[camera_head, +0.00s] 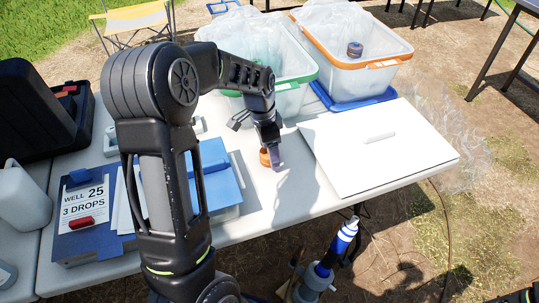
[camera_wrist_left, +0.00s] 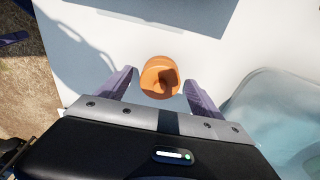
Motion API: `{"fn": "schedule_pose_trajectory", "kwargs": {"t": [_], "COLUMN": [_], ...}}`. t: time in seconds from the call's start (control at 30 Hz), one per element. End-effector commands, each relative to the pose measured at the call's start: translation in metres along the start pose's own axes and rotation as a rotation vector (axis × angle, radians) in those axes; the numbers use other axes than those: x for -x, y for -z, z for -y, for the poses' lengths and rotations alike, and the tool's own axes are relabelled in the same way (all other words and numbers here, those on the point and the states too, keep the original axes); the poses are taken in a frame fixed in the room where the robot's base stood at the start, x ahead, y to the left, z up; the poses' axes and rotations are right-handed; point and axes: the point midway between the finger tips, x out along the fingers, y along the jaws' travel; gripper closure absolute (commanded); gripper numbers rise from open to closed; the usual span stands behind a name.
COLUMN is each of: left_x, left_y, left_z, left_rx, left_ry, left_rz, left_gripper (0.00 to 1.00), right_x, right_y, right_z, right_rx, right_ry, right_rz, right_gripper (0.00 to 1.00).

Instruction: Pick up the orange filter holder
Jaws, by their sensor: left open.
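The orange filter holder (camera_head: 264,157) stands on the white table, partly hidden behind my left gripper in the head view. In the left wrist view the filter holder (camera_wrist_left: 160,77) is a round orange piece with a dark hollow. My left gripper (camera_head: 272,158) points down at it from above. In the left wrist view my left gripper (camera_wrist_left: 158,92) is open, with one finger on each side of the holder and gaps showing between. My right gripper is not in view.
A white lid (camera_head: 350,160) lies right of the holder. Bins with green (camera_head: 293,86) and orange (camera_head: 380,64) rims stand behind. A blue box (camera_head: 222,185) sits to the left, beside a clipboard labelled WELL 25 (camera_head: 85,215). A blue-and-white tool (camera_head: 338,243) stands below the table's front edge.

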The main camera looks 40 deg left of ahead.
Motion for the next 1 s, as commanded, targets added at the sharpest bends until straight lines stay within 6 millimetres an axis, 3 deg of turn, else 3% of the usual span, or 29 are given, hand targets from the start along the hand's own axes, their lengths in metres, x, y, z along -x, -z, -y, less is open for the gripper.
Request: {"fn": "schedule_pose_trajectory", "kwargs": {"t": [0.13,0.7,1.0], "left_x": [-0.0114,-0.0114,-0.0113], "left_y": [-0.0003,0.0,0.0], "left_z": [0.0001,0.0001,0.0001], "left_rx": [0.0,-0.001,-0.001], "left_ry": [0.0,0.001,0.001], "left_rz": [0.0,0.0,0.0], "left_gripper": [0.24,0.24,0.48], "right_x": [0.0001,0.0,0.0], "right_y": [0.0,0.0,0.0], "right_z": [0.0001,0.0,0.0], "right_rx": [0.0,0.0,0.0], "right_ry": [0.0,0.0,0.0], "right_rz": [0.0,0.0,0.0], "right_gripper": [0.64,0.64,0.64]}}
